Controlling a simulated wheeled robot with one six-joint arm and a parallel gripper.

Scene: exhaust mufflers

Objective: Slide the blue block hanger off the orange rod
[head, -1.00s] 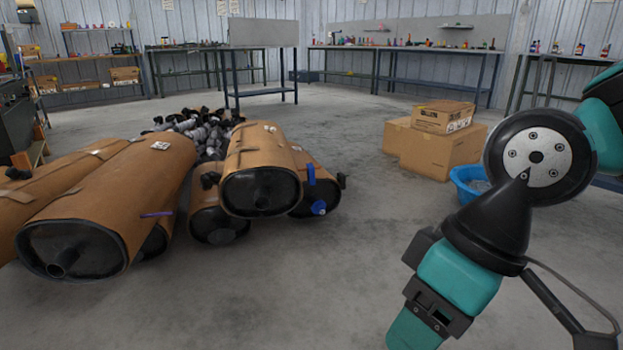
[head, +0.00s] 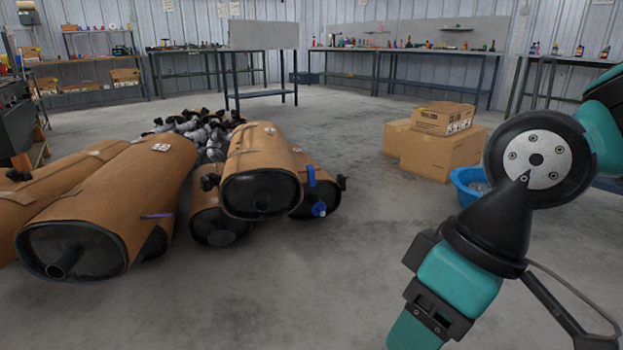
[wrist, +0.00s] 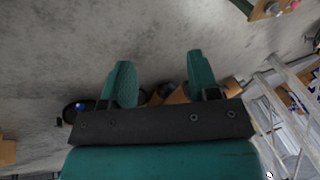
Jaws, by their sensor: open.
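A blue upright piece (head: 311,176) shows at the right side of the front middle muffler in the head view. A second blue piece (head: 320,209) sits on the end face of the muffler beside it. I cannot tell whether either one is the block hanger. I cannot make out an orange rod in either view. My gripper (wrist: 160,80) shows in the wrist view with two teal fingers apart and nothing between them. A small blue spot (wrist: 80,106) lies on a dark rounded end beyond the left finger. In the head view my arm is at the right and the fingertips are out of frame.
Brown-wrapped mufflers lie at the left, including a large one (head: 125,215) with a purple strip (head: 156,216) and a raised one (head: 262,170). Cardboard boxes (head: 440,150) and a blue basin (head: 468,184) stand at the right. Bare floor lies between.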

